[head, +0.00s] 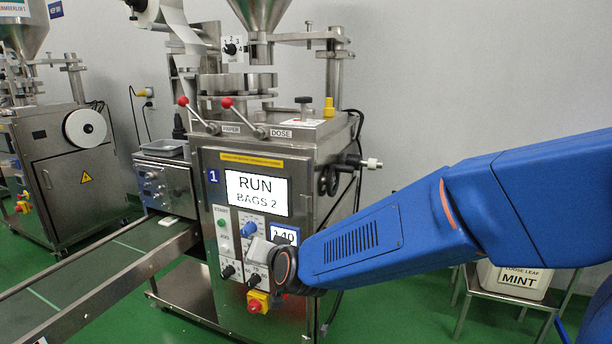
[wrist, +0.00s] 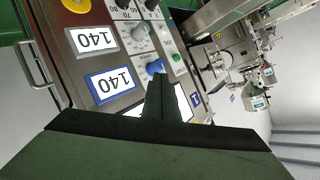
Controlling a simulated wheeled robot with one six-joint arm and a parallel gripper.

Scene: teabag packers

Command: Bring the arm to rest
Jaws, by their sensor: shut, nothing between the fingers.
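My blue arm (head: 400,229) reaches in from the right in the head view. Its end, my gripper (head: 261,251), is in front of the control panel of the steel teabag packer marked 1 (head: 213,176), partly covering the lower knobs. In the wrist view my gripper (wrist: 160,82) is shut and empty, its dark fingers pointing at the panel near a blue knob (wrist: 155,67). Whether the fingertips touch the panel cannot be told. The packer's screen (head: 257,193) reads RUN, BAGS 2. The blue knob also shows in the head view (head: 248,229).
A conveyor (head: 110,270) runs from the packer to the lower left, with a small white item (head: 169,222) at its far end. A second packer (head: 75,165) stands at the left. A MINT container (head: 515,280) stands on a stool behind my arm.

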